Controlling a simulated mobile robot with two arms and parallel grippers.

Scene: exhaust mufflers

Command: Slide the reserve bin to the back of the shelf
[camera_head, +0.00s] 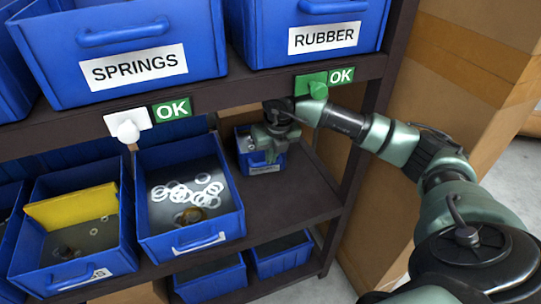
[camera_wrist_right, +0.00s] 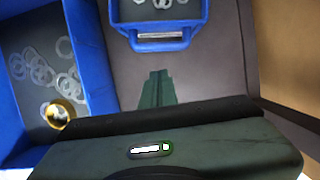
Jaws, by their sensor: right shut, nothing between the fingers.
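A small blue bin (camera_head: 262,169) with a pale front label, too small to read, stands deep on the middle shelf, right of the bin of rings; it appears to be the reserve bin. In the right wrist view its front handle (camera_wrist_right: 158,43) and some pale rings inside show at the top. My right gripper (camera_head: 270,157) is shut and empty, and in the head view it covers part of this bin. In the right wrist view its closed fingertips (camera_wrist_right: 157,74) point at the bin's front, with a small gap in the picture; contact cannot be told. My left gripper is out of view.
A blue bin of white rings (camera_head: 220,233) stands left of the small bin, beside another with a yellow divider (camera_head: 75,207). The shelf board (camera_head: 285,205) before the small bin is bare. SPRINGS (camera_head: 122,92) and RUBBER (camera_head: 318,65) bins stand above. A cardboard box (camera_head: 445,75) stands right.

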